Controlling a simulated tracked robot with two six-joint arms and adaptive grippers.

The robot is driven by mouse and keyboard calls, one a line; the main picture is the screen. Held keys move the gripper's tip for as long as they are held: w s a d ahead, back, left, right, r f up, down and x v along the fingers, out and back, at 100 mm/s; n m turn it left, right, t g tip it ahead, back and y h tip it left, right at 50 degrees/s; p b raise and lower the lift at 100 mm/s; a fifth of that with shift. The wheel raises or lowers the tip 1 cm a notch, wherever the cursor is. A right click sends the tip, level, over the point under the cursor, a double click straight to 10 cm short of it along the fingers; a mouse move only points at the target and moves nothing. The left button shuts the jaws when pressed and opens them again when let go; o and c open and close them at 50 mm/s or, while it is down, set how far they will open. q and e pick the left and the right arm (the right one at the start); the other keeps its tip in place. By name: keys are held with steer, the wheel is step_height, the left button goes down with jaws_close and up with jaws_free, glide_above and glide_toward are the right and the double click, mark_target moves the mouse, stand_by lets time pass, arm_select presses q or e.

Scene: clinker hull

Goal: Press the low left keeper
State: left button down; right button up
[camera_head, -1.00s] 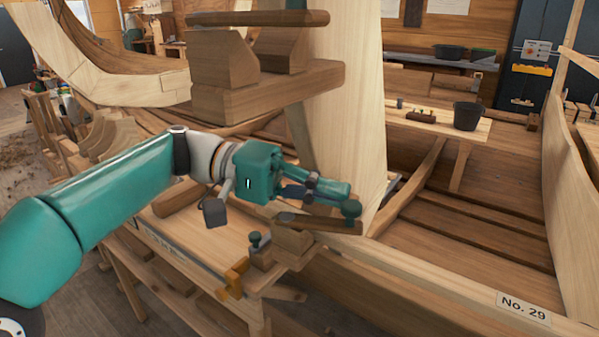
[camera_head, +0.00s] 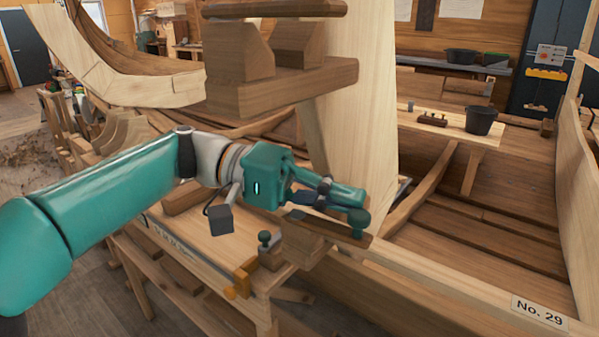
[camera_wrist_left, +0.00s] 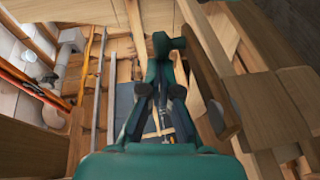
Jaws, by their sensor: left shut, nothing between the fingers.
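A dark wooden bar (camera_head: 325,229), which seems to be the low left keeper, lies across a pale wooden block beside the tall plank. Contact cannot be told. In the left wrist view, the shut fingertips (camera_wrist_left: 161,44) point ahead and the dark bar (camera_wrist_left: 209,82) runs along their right side. The gripper hides part of the plank. My right gripper is out of view.
A small block with a green knob (camera_head: 264,239) and an orange clamp (camera_head: 243,277) sit on the bench's near edge. Thick wooden blocks on a shelf (camera_head: 290,88) hang above my gripper. The tall plank (camera_head: 362,110) stands behind it. A dark bucket (camera_head: 481,120) stands farther back.

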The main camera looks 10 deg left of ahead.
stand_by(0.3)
arm_select(q)
steer(key=w+a+r, duration=0.1)
steer(key=w+a, duration=0.1)
steer(key=a, duration=0.9)
steer(key=shift+a+r, duration=0.15)
steer(key=shift+a, duration=0.25)
